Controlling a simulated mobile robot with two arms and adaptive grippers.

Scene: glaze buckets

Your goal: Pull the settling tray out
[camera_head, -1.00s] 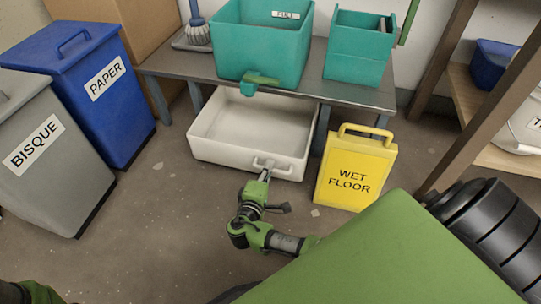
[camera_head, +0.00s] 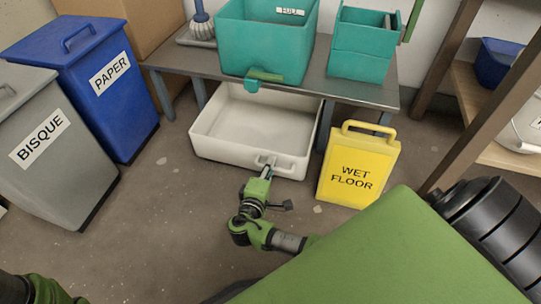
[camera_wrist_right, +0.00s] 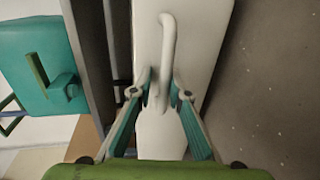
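The settling tray (camera_head: 222,154) is a white, empty, open-topped box on the floor, partly under the bench and sticking out in front of it. Its front handle (camera_head: 286,163) is a white loop, which also shows in the right wrist view (camera_wrist_right: 167,45). My right gripper (camera_head: 266,172) is at this handle in the head view. My left gripper is out of view; only a green arm part shows at lower left.
The grey bench (camera_head: 350,90) carries a teal bucket (camera_head: 262,45) and a smaller teal box (camera_head: 360,62). A yellow wet floor sign (camera_head: 357,190) stands close right of the tray. Blue (camera_head: 120,110) and grey (camera_head: 80,180) bins stand left. Floor before the tray is clear.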

